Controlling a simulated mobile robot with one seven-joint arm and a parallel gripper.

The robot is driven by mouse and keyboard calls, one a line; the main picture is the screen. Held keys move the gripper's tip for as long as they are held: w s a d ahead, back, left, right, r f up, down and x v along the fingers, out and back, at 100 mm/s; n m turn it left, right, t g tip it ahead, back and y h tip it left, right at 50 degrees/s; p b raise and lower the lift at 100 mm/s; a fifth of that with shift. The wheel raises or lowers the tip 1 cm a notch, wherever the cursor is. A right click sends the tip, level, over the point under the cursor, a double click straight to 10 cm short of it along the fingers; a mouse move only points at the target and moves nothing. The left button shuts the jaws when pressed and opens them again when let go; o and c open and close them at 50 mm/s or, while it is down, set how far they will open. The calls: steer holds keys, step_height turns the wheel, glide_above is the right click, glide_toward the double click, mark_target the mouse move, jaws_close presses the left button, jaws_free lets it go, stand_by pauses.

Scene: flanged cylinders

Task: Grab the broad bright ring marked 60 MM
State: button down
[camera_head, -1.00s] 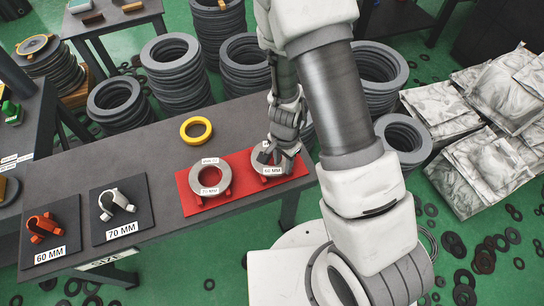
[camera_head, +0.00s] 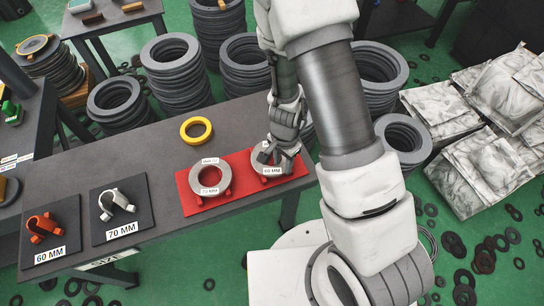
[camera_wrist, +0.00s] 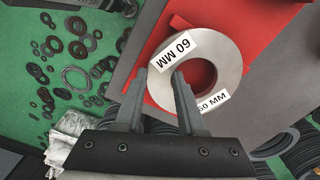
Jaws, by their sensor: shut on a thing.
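The broad bright ring marked 60 MM (camera_head: 257,161) lies on the right part of the red mat (camera_head: 240,189). It also shows in the wrist view (camera_wrist: 228,72), with one 60 MM label on its face and another at its edge. My gripper (camera_head: 277,154) reaches down over this ring. In the wrist view my gripper (camera_wrist: 160,74) has one finger outside the ring and one in its hole, shut on the ring's wall. The fingers hide part of the ring. A similar ring marked 70 MM (camera_head: 198,179) lies to the left on the mat.
A yellow ring (camera_head: 196,121) lies behind the mat on the dark table (camera_head: 100,169). An orange clamp (camera_head: 43,227) by a 60 MM sign and a white clamp (camera_head: 115,202) by a 70 MM sign stand at left. Stacks of grey rings (camera_head: 172,66) stand behind the table.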

steer(key=shift+r, duration=0.1)
steer(key=shift+r+p, duration=0.35)
steer(key=shift+r, duration=0.1)
step_height(320, 180, up, 3)
steer(key=shift+p, duration=0.75)
steer(key=s+d+r+p, duration=0.1)
steer(key=s+d+r, duration=0.5)
steer(key=d, duration=0.4)
steer(key=shift+r, duration=0.5)
